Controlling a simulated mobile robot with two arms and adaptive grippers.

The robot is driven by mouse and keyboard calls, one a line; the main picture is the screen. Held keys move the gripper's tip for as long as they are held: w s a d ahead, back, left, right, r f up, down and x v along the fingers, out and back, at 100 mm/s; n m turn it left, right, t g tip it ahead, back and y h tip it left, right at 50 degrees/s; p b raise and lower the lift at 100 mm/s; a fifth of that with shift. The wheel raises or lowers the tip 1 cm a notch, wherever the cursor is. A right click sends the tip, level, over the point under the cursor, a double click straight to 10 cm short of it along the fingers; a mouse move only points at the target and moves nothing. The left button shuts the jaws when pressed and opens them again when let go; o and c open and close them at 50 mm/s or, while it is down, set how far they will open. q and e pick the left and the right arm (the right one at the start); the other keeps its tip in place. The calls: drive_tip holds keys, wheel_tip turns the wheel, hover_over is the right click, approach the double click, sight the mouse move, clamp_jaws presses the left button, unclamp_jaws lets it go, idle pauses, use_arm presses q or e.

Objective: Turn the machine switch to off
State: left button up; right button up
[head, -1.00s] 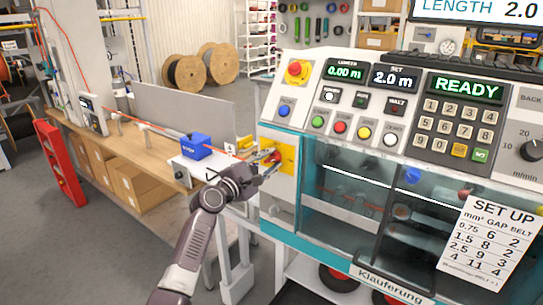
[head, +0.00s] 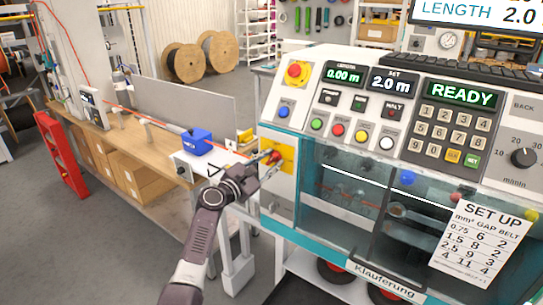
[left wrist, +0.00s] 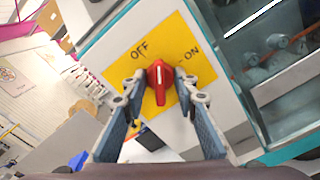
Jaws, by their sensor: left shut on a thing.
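The machine switch is a red knob (left wrist: 158,82) on a yellow plate (left wrist: 182,48) marked OFF and ON in the left wrist view. Its white mark points up between the two words. In the head view the red knob (head: 274,157) shows small on the left part of the machine front (head: 282,190). My left gripper (left wrist: 160,90) is shut on the knob, with one finger on each side of it. In the head view the left gripper (head: 268,170) reaches the plate from the left and partly covers it. My right gripper is not in view.
Above the switch are a red emergency button (head: 297,70) and a blue button (head: 283,112). A keypad (head: 451,122) with a READY display is at right. A wooden bench (head: 150,160) with a blue clamp (head: 196,141) stands left of the machine.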

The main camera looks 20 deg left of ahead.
use_arm(q)
drive_tip(key=shift+n+p, duration=2.5)
drive_tip(key=shift+n, duration=0.4)
drive_tip(key=o, duration=0.8)
drive_tip(key=shift+s+a+p, duration=0.15)
drive_tip(key=shift+s+p, duration=0.25)
drive_tip(key=shift+p, duration=0.05)
drive_tip(key=shift+s+a+p, duration=0.25)
drive_tip(key=shift+s+p, duration=0.25)
drive_tip(key=shift+s, duration=0.2)
drive_tip(key=shift+s+a, duration=0.25)
drive_tip(key=shift+s, duration=0.4)
drive_tip(key=v, duration=0.4)
drive_tip(key=shift+s, duration=0.15)
